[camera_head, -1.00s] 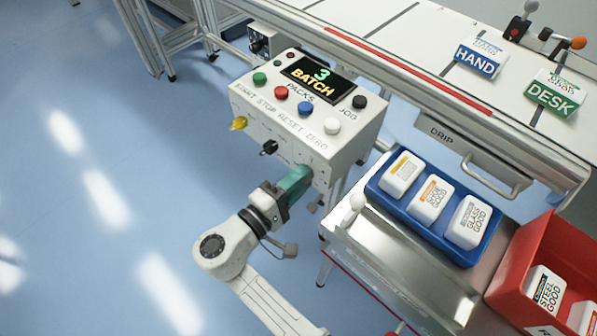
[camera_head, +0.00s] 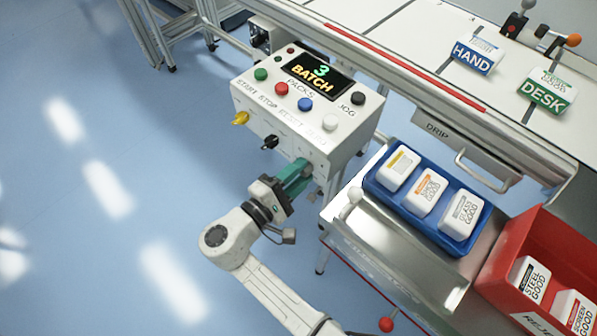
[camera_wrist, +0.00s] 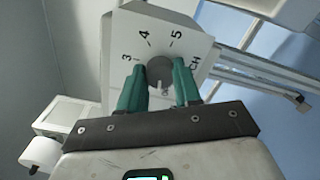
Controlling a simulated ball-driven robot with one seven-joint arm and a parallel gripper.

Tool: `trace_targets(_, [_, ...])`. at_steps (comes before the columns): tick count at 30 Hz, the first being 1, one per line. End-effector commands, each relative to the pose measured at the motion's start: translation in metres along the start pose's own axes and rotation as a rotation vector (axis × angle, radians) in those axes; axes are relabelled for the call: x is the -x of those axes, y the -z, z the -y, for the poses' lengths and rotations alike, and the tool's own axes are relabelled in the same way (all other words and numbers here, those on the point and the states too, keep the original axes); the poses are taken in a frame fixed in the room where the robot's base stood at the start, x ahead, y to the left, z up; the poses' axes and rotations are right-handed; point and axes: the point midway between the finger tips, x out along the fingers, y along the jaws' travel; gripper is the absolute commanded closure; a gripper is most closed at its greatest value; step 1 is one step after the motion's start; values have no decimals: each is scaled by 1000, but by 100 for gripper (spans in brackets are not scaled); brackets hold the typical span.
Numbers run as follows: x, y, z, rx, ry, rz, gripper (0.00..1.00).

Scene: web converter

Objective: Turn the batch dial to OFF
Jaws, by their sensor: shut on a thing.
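The control box (camera_head: 250,122) has a display reading "3 BATCH" and knobs on its front face. My gripper (camera_head: 299,172) is at the right end of that face, on a dial. In the wrist view the round grey dial (camera_wrist: 160,71) sits between the two green fingers of my gripper (camera_wrist: 160,86), which are shut on it. The marks 3, 4, 5 and part of a word ending in "CH" show around the dial. The OFF mark and the dial's pointer cannot be made out. In the head view my gripper hides most of the dial.
A yellow knob (camera_head: 240,118) and a black knob (camera_head: 270,142) are left of my gripper. Coloured buttons line the box top. A blue tray (camera_head: 440,238) of white packs and a red bin (camera_head: 500,270) stand to the right. Open blue floor lies left.

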Motion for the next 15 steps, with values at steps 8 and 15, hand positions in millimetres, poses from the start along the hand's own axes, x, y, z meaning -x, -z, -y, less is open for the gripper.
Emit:
trace_targets(8, [0, 1, 1, 2, 0, -3, 51])
trace_targets(15, [0, 0, 0, 1, 0, -1, 42])
